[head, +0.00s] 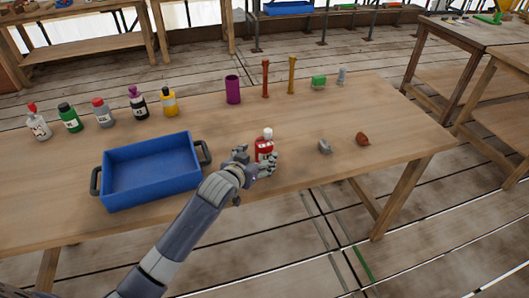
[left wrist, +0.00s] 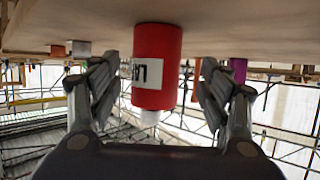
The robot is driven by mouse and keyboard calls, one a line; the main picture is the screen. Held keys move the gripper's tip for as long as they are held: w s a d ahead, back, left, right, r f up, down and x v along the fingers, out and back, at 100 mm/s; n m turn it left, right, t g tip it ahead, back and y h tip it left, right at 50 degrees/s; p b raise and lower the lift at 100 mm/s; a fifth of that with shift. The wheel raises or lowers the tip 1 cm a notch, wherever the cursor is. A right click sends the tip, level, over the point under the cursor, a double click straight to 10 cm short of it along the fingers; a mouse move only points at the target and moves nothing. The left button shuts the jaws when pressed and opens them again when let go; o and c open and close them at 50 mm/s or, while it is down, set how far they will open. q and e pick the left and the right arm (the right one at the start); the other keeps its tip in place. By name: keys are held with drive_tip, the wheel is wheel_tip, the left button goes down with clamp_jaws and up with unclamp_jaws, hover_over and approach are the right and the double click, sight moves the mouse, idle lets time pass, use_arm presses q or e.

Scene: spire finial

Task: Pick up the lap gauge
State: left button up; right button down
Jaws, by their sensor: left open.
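A small grey piece (head: 325,147) lies on the table right of the red bottle; it may be the lap gauge, but I cannot tell for sure. It seems to show in the left wrist view too (left wrist: 77,47), at the upper left. My left gripper (head: 256,164) is at the red bottle (head: 265,150), left of the grey piece. The left wrist view is upside down; there the open fingers (left wrist: 158,95) stand on either side of the red bottle (left wrist: 157,65), with gaps to it. The bottle has a white cap and stands on the table. My right gripper is out of view.
A reddish-brown lump (head: 362,139) lies right of the grey piece. A blue tray (head: 150,193) stands left of my arm. Several bottles stand behind it. A purple cup (head: 233,89), two slender posts and a green block (head: 319,82) stand at the back. The table's right end is clear.

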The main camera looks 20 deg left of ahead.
sight(260, 156)
use_arm(q)
drive_tip(key=x, duration=0.4)
drive_tip(key=shift+d, duration=0.2)
drive_tip(key=shift+w+f, duration=0.1)
drive_tip(key=shift+w, duration=0.2)
drive_tip(key=shift+w+d, duration=0.1)
drive_tip(key=shift+c, duration=1.1)
drive_tip(key=c, duration=0.9)
drive_tip(key=shift+c, duration=0.6)
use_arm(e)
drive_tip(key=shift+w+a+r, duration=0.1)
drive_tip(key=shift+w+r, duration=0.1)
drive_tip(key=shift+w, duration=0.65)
